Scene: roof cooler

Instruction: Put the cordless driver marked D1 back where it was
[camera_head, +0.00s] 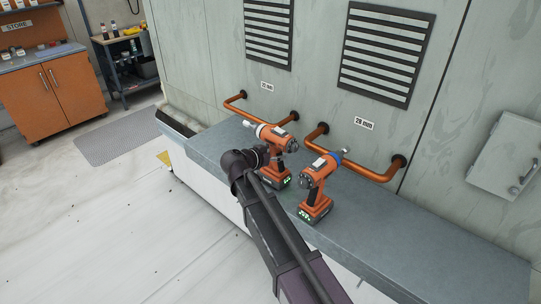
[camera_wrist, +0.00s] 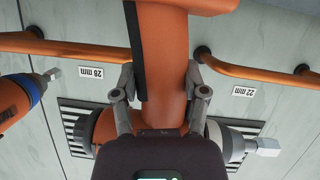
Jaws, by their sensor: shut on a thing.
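An orange cordless driver with a pale collar (camera_head: 277,136) is upright at the grey ledge, below the left copper-coloured pipe. My gripper (camera_head: 264,155) is at its handle. In the wrist view my gripper (camera_wrist: 160,90) has one finger on each side of this driver's orange handle (camera_wrist: 163,62), shut on it. I cannot tell whether its battery base touches the ledge. A second orange driver with a blue collar (camera_head: 316,175) stands upright on the ledge to the right, apart from my gripper; part of it shows in the wrist view (camera_wrist: 18,95). No D1 mark is readable on either.
The grey ledge (camera_head: 400,248) is clear to the right. A pipe labelled 28 mm (camera_head: 365,124) and a left pipe (camera_head: 240,104), labelled 22 mm in the wrist view, stick out from the wall behind the drivers. A wall box (camera_head: 508,155) is at the far right.

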